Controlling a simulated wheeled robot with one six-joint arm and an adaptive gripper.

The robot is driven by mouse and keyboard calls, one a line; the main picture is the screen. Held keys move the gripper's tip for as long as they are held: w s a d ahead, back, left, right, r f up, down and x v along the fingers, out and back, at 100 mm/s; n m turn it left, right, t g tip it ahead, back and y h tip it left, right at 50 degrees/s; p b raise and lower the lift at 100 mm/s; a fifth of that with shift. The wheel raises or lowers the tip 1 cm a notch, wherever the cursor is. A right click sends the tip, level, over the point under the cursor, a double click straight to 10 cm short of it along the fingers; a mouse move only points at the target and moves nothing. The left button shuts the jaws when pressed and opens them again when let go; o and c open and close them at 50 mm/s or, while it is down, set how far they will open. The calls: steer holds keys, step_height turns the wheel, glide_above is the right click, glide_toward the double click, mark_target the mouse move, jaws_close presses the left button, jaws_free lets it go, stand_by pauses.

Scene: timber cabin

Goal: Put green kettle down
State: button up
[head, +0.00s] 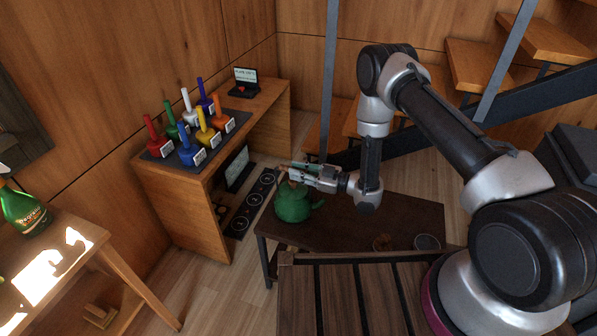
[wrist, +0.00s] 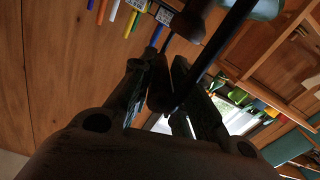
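The green kettle (head: 293,204) is upright at the left end of the low dark table (head: 345,232) in the head view. I cannot tell whether its base touches the tabletop. My gripper (head: 296,174) reaches in from the right at the top of the kettle, its fingers closed around the handle. In the wrist view, the fingers (wrist: 160,85) close on a dark bar, which looks like the handle. A pale green shape at the top edge there may be part of the kettle body. The handle is mostly hidden by the fingers.
A wooden desk (head: 180,215) with several coloured dumbbell-like objects on a dark mat (head: 161,154) stands left of the kettle. Two small round items (head: 427,242) lie at the table's right front. A slatted wooden surface (head: 345,300) is in front. The table's middle is clear.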

steer(key=shift+o, duration=0.3)
steer(key=shift+r, duration=0.1)
steer(key=shift+d, duration=0.25)
steer(key=v, duration=1.1)
steer(key=shift+s+d, duration=0.15)
steer(key=shift+d, duration=0.1)
